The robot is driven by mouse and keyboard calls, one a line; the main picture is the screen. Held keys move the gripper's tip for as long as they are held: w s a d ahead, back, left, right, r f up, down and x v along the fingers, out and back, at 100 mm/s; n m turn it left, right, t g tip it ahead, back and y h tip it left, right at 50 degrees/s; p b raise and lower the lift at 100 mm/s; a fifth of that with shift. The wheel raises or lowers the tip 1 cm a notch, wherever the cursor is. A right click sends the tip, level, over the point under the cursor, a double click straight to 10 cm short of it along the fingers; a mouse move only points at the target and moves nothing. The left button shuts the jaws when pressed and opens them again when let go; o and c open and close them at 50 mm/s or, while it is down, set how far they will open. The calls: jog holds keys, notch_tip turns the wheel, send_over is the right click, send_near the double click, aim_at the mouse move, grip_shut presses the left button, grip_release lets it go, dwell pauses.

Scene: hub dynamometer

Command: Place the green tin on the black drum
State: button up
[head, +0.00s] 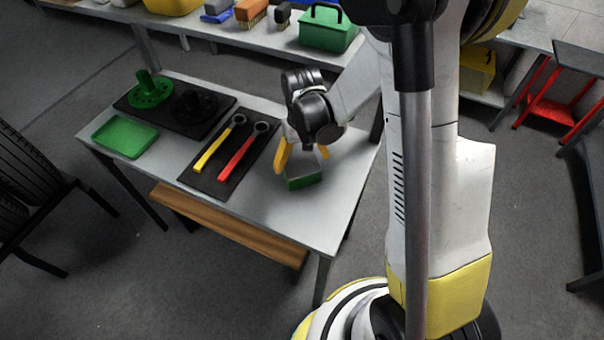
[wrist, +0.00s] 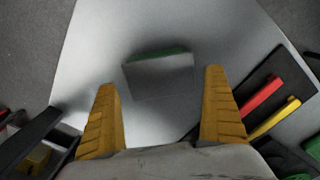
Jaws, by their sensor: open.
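The green tin (head: 305,182) is a small box with green sides and a grey top, on the right part of the grey table. In the wrist view the tin (wrist: 160,74) lies ahead of the gap between my yellow fingers. My gripper (head: 301,161) is open and points down over the tin, one finger to each side; I cannot tell whether either touches it. It also shows in the wrist view (wrist: 160,82). The black drum (head: 194,105) is a dark round hub on the black mat at the table's back left, with nothing on top.
A green hub (head: 149,90) stands left of the drum on the same mat (head: 180,124). A green tray (head: 125,136) lies at the table's left. A yellow wrench (head: 219,144) and a red wrench (head: 242,152) lie on a dark mat between drum and tin.

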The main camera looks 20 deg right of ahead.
aim_at(302, 166)
notch_tip(302, 166, down, 4)
jog(key=shift+r+b, duration=0.25)
jog(key=shift+b, duration=0.25)
jog(key=shift+r, duration=0.1)
jog(key=shift+c, duration=0.3)
jog(key=c, duration=1.1)
jog(key=shift+r+p, duration=0.3)
jog(key=shift+r, duration=0.25)
jog(key=r, duration=0.1)
jog(key=r+p, duration=0.1)
jog(key=s+r+p, duration=0.1)
jog(key=r, duration=0.1)
jog(key=shift+d+r, duration=0.1)
jog(key=shift+d, duration=0.25)
jog(key=s+d+r+p, duration=0.3)
jog(key=s+d+r, duration=0.2)
jog(key=s, duration=0.3)
jog(key=shift+s+d+r, duration=0.3)
jog(key=shift+s+r, duration=0.05)
jog(key=shift+r, duration=0.05)
